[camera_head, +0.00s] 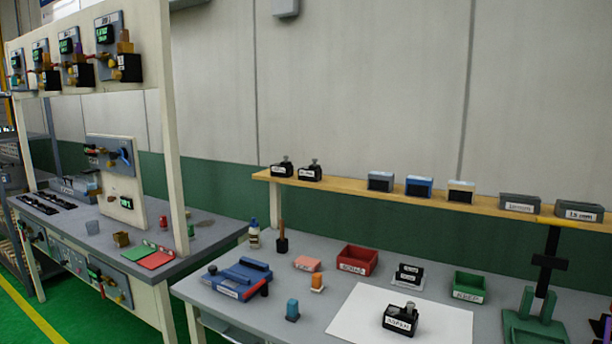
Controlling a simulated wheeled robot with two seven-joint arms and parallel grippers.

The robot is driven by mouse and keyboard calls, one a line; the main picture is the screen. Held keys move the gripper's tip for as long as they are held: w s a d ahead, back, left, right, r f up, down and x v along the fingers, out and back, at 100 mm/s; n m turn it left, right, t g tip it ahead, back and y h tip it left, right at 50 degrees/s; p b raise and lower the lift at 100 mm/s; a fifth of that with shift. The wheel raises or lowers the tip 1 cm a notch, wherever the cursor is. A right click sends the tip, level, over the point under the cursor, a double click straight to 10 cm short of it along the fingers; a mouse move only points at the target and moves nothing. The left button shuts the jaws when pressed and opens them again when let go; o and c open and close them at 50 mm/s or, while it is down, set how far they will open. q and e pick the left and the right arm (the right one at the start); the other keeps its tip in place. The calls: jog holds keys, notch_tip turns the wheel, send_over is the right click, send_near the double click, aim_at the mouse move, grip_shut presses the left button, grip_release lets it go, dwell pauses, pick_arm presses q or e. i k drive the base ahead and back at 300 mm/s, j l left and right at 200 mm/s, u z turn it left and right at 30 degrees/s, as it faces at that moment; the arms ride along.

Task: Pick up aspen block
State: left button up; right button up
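A black block with a metal knob on top and a white label (400,319) sits upright on the white sheet (455,325) at the front of the right table. Its label is small and seems to read "ASPEN". A similar black block with a white label (408,276) stands behind it, near the sheet's back edge; its label is not legible. Two more black knobbed blocks (282,170) stand at the left end of the wooden shelf. Neither of my grippers shows in the head view.
A red bin (357,260) and a green bin (469,287) stand behind the sheet. A blue device (239,279), an orange piece (317,283) and a blue piece (292,310) lie to the left. A green stand with a black post (534,322) rises at the right. The wooden shelf (340,184) runs behind.

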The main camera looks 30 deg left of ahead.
aim_at(396, 319)
jog(key=i+l+u, duration=0.15)
jog(key=i+l, duration=0.8)
jog(key=l, duration=0.15)
